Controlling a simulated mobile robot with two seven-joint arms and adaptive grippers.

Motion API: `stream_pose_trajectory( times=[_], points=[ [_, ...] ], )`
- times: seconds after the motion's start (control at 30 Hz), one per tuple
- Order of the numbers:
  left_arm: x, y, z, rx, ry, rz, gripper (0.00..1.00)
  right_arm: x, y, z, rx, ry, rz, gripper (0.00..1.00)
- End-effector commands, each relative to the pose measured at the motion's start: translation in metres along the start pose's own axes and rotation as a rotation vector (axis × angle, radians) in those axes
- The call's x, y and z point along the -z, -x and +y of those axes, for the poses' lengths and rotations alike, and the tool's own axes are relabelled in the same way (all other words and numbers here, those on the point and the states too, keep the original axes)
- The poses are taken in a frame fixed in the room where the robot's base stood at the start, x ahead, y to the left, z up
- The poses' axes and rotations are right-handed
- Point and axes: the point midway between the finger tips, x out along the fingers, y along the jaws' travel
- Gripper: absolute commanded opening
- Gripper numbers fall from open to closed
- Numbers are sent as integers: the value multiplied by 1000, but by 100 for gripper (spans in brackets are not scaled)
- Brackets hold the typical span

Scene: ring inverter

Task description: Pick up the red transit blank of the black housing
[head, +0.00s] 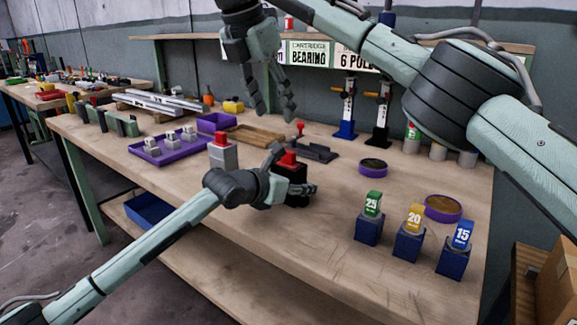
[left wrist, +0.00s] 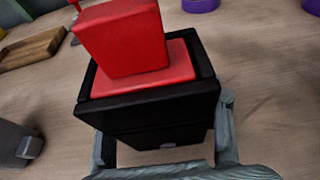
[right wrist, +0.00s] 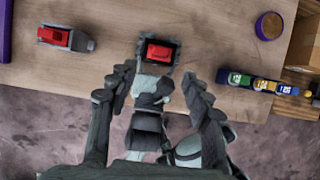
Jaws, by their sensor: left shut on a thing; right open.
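The black housing (left wrist: 150,115) stands upright on the bench with the red transit blank (left wrist: 124,38) seated in its top. In the head view the red blank (head: 288,159) rises above the black housing (head: 294,187). My left gripper (head: 305,190) is shut around the housing's body, below the blank; its fingers flank the housing in the left wrist view (left wrist: 165,150). My right gripper (head: 275,112) is open and empty, high above the bench. In the right wrist view its spread fingers (right wrist: 158,85) frame the housing with the red blank (right wrist: 158,52) below.
A grey housing with a red blank (head: 222,150) stands just left of the black one. Blue blocks (head: 408,242) with numbered cartridges stand to the right. Round purple trays (head: 443,208) and a purple tray of grey parts (head: 150,152) lie around. Bench front is clear.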

Motion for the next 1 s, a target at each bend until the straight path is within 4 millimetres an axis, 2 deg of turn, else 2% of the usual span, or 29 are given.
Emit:
stream_pose_trajectory(
  times=[0.23,0.47,0.73,0.83,1.0],
  points=[
    [0,0,0,0,0,0,9,0,-44,-1,1,-3,4,50],
    [0,0,0,0,0,0,9,0,-63,-1,-1,-3,3,50],
    [0,0,0,0,0,0,9,1,-101,-2,0,-4,4,50],
    [0,0,0,0,0,0,9,1,-109,-2,-2,-4,4,50],
    [0,0,0,0,0,0,9,1,-110,-2,-2,-4,3,50]
  ],
)
